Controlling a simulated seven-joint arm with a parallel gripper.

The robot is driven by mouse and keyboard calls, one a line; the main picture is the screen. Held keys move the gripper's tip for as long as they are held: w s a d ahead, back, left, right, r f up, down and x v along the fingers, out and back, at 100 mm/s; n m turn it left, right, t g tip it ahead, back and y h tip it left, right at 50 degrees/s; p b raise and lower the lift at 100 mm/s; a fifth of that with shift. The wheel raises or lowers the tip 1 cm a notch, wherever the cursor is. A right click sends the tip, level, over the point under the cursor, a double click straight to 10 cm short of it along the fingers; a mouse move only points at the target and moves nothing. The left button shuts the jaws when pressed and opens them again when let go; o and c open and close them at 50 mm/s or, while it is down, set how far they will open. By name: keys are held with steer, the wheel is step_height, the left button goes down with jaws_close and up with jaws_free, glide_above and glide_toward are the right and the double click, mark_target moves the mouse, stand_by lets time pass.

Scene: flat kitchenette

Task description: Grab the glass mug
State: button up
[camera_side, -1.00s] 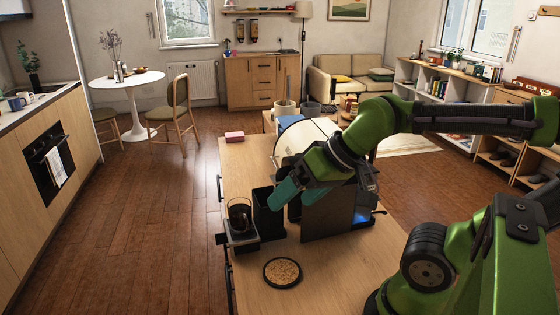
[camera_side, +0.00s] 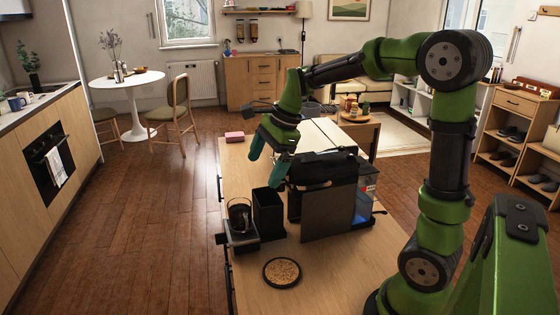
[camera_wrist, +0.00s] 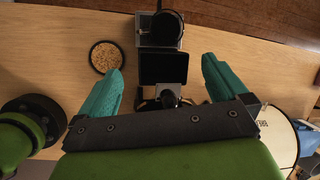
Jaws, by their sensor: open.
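The glass mug (camera_side: 239,213) is a clear, dark-looking cup. It stands on a small black and metal stand (camera_side: 238,238) at the left edge of the table. In the wrist view the mug (camera_wrist: 166,28) shows from above as a dark round shape at the top centre. My gripper (camera_side: 264,148) has teal fingers that point down, above and well apart from the mug. In the wrist view my gripper (camera_wrist: 160,68) is open, its fingers spread left and right, with nothing held between them.
A tall black open box (camera_side: 268,214) stands right beside the mug, and a dark coffee machine (camera_side: 328,195) stands to its right. A round black-rimmed tray (camera_side: 282,272) lies in front. A pink block (camera_side: 234,137) sits at the table's far left. The wooden table's (camera_side: 250,287) front is mostly clear.

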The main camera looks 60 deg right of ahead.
steer(key=w+f+m, duration=0.1)
steer(key=f+m, duration=0.1)
steer(key=f, duration=0.1)
steer(key=w+a+f+m, duration=0.1)
steer(key=w+f, duration=0.1)
steer(key=f, duration=0.1)
steer(key=w+a+f+m, duration=0.1)
steer(key=f+m, duration=0.1)
steer(key=f, duration=0.1)
steer(key=shift+w+a+f+m, duration=0.1)
steer(key=shift+w+f+m, duration=0.1)
steer(key=shift+w+m, duration=0.15)
steer(key=shift+y, duration=0.3)
steer(key=shift+a+x, duration=0.2)
steer(key=shift+x, duration=2.5)
steer(key=shift+r, duration=0.1)
steer(key=shift+c, duration=0.3)
steer(key=c, duration=1.3)
steer(key=shift+r, duration=0.15)
step_height(320, 180, up, 10)
